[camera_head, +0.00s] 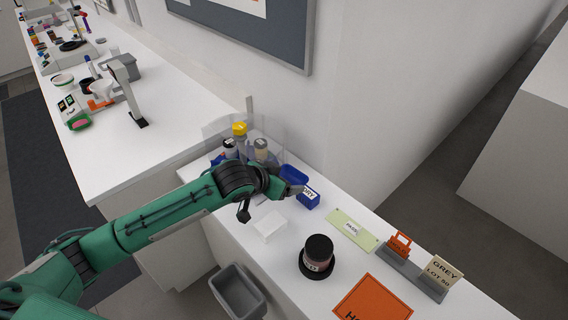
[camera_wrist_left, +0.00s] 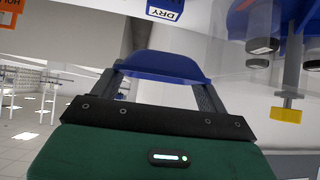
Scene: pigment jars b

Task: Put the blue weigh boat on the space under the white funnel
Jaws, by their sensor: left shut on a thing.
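The blue weigh boat (camera_head: 294,174) is at my left gripper (camera_head: 291,188), by the back of the narrow white counter. In the left wrist view the boat (camera_wrist_left: 168,66) spans between the two fingers of my left gripper (camera_wrist_left: 163,82), which is shut on it. In the head view the gripper hides part of the boat. I cannot tell whether the boat touches the counter. My right gripper is not in view.
A blue DRY sign (camera_head: 308,198) stands right beside the gripper. A clear-walled blue rack (camera_head: 218,157) with jars is behind it. A grey bin (camera_head: 238,292) is below.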

